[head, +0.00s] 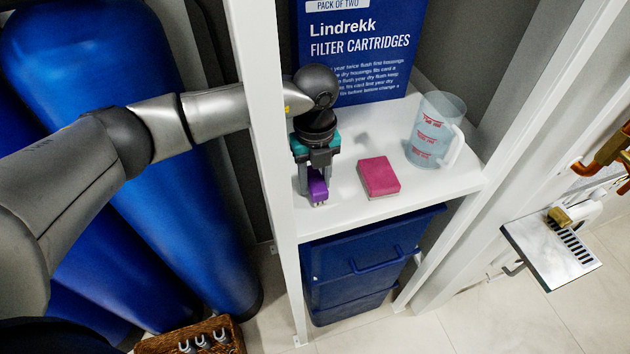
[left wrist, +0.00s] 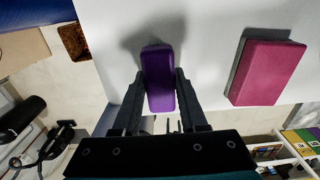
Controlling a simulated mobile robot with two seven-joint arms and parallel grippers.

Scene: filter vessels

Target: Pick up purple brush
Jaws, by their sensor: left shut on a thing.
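The purple brush (head: 317,186) is at the left front of the white shelf, between the fingers of my left gripper (head: 316,180). In the left wrist view the brush (left wrist: 158,78) sits between the two dark fingers, which touch its sides. My left gripper is shut on it and points down at the shelf. A shadow lies on the shelf beside the brush; I cannot tell whether the brush is clear of the surface. My right gripper is not in view.
A pink sponge-like block (head: 379,177) lies right of the brush. A clear measuring jug (head: 434,130) stands farther right. A blue filter cartridge box (head: 362,45) stands behind. Blue bins (head: 352,262) are below.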

